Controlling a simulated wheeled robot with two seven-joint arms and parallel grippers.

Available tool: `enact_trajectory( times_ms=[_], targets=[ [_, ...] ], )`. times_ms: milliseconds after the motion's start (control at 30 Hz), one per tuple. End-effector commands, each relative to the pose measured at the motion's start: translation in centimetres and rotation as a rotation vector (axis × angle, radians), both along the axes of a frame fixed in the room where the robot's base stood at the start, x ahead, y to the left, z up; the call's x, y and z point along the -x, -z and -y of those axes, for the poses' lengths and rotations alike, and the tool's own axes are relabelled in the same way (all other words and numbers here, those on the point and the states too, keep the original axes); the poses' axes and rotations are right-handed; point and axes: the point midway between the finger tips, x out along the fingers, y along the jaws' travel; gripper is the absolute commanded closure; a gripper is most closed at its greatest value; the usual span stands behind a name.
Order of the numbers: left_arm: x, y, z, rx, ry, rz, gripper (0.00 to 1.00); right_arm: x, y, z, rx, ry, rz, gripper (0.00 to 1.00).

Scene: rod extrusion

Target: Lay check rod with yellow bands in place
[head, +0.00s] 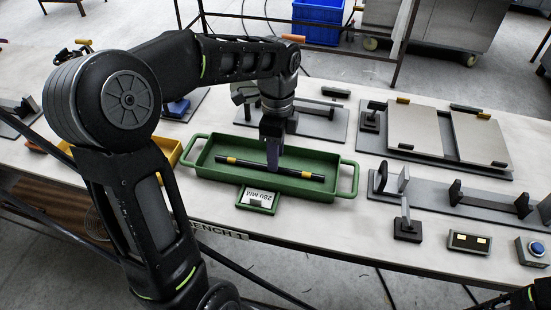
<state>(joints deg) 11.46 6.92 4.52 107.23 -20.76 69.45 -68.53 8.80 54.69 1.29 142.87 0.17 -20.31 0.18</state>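A black check rod with yellow bands (246,163) lies lengthwise in a green tray (348,181) with a handle at each end. One yellow band shows on either side of my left gripper (272,167). My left gripper points down into the tray, its fingertips at the middle of the rod. The fingers are seen edge-on and hide that part of the rod, so I cannot tell whether they are closed on it. My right gripper is out of view. A grey fixture (470,207) with upright dark supports stands on the bench at the right.
A "280 MM" label plate (258,198) is at the tray's front. A yellow bin (172,155) stands left of the tray, partly behind my arm. Behind the fixture is a base with flat plates (415,130).

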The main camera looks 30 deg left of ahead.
Motion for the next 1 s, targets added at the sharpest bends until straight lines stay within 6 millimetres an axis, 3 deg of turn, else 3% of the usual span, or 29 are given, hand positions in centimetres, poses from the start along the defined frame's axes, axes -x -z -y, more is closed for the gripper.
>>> enact_trajectory(
  times_ms=[200,333,1000],
  targets=[
    [-0.4,-3.7,-0.1,-0.001,0.001,0.005,0.62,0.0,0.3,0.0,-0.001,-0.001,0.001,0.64],
    [-0.4,-5.1,-0.1,-0.001,0.000,0.002,0.62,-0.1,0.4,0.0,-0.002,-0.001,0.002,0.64],
    [-0.4,-5.6,-0.1,0.000,0.000,0.001,0.62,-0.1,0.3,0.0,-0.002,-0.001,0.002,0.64]
  ],
)
